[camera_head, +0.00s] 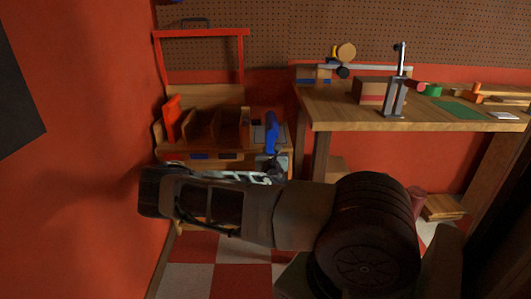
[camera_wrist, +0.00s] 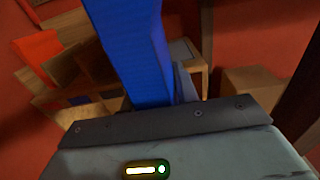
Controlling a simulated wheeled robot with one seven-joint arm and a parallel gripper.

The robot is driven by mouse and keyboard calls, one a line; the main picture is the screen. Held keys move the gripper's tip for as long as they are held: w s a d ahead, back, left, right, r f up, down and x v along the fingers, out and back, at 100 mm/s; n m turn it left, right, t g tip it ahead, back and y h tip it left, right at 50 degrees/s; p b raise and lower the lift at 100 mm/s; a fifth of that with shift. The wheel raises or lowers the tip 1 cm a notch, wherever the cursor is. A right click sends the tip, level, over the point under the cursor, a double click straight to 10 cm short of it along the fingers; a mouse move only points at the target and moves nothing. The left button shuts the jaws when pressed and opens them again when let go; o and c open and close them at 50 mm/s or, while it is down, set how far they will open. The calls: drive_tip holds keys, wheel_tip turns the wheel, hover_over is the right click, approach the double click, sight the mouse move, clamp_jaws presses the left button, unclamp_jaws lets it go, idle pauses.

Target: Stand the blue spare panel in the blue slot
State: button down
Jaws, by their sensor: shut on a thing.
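The blue spare panel (camera_head: 271,133) is upright, above the right part of a wooden rack, in the head view. In the wrist view the blue panel (camera_wrist: 135,50) rises large from my gripper (camera_wrist: 150,112), tilted a little in the picture. My gripper is shut on the panel; in the head view it (camera_head: 276,166) is at the panel's lower end, partly hidden by my arm. I cannot make out the blue slot itself.
The wooden rack (camera_head: 200,150) has wooden dividers and a red panel (camera_head: 173,118) at its left. A red frame (camera_head: 200,33) stands behind it. A workbench (camera_head: 345,117) with a clamp stand (camera_head: 396,95) is to the right. The red wall (camera_head: 80,180) is close at left.

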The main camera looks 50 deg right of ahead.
drive_tip(key=shift+s+a, duration=0.2)
drive_tip(key=shift+a, duration=0.1)
drive_tip(key=w+a+f+n+t+y, duration=0.2)
drive_tip(key=w+a+n+t+y, duration=0.15)
drive_tip(key=a, duration=0.75)
drive_tip(key=w+a+f+n+t+y, duration=0.1)
drive_tip(key=w+a+n+t+y, duration=0.2)
drive_tip(key=a, duration=0.9)
drive_tip(key=s+a+f+n+y+p, duration=0.1)
drive_tip(key=s+a+n+y, duration=0.25)
drive_tip(key=a+y, duration=0.85)
drive_tip(key=s+a+r+h+p, duration=0.4)
drive_tip(key=s+r+p, duration=0.4)
drive_tip(key=r+p, duration=0.3)
drive_tip(key=shift+s+r+p, duration=0.2)
drive_tip(key=shift+s+p, duration=0.05)
drive_tip(key=shift+p, duration=1.7)
drive_tip(key=shift+a+t, duration=0.1)
drive_tip(key=shift+t, duration=0.15)
